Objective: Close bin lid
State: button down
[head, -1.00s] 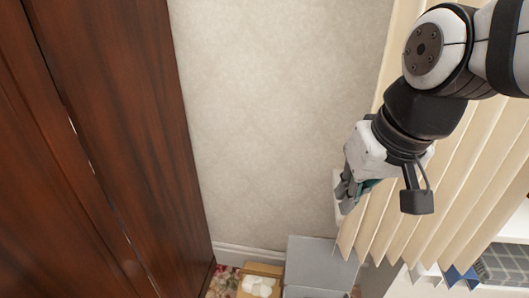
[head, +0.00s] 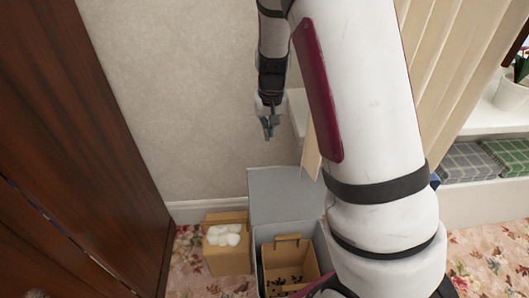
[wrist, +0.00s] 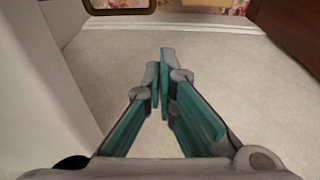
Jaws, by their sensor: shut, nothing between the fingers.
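The grey bin (head: 258,238) stands on the floor near the wall in the head view. Its grey lid (head: 278,194) is raised at the back, so the bin is open. A brown cardboard holder with dark bits (head: 290,262) shows inside it. My gripper (head: 268,135) is shut and empty, fingers pointing down, above and apart from the lid's top edge, in front of the wall. In the wrist view, my gripper's teal-padded fingers (wrist: 162,58) come together at the tips with nothing between them. My arm covers part of the view to the right of the bin.
A cardboard box with white round items (head: 228,262) stands just left of the bin. A dark wooden cabinet (head: 75,130) fills the left side. Cream blinds (head: 440,80) and a white shelf with folded checked cloths (head: 470,162) are at right. Floral carpet (head: 195,270) shows left of the box.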

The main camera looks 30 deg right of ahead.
notch_tip(320, 180, down, 9)
jog(key=s+b, duration=0.2)
jog(key=b, duration=0.1)
jog(key=shift+a, duration=0.35)
jog(key=shift+f, duration=0.1)
